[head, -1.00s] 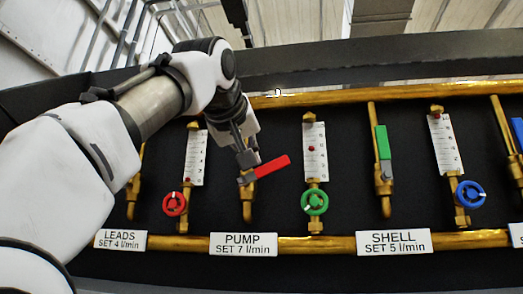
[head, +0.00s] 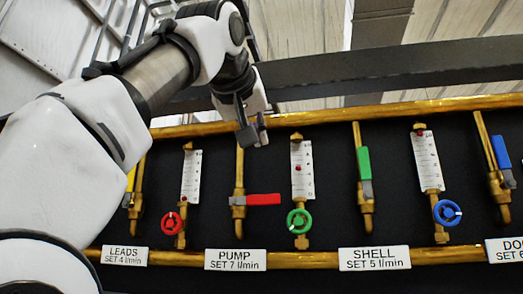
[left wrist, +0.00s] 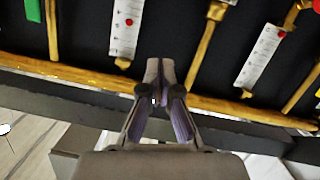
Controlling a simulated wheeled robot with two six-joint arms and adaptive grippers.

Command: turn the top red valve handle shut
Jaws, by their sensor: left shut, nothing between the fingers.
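The red lever handle (head: 263,199) of the PUMP line sits on a vertical brass pipe in the head view. It points right and lies level, crosswise to its pipe. My left gripper (head: 253,137) is above it, near the upper brass pipe, clear of the handle and empty. In the left wrist view the gripper's fingers (left wrist: 161,78) are shut together with nothing between them. The red handle cannot be made out in the wrist view. My right gripper is not in view.
A red round knob (head: 173,223) and a green round knob (head: 299,221) flank the lever lower down. A green lever (head: 364,163) and blue lever (head: 501,152) stand farther right. The upper brass pipe (head: 350,113) runs behind my gripper. The PUMP label (head: 235,260) is below.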

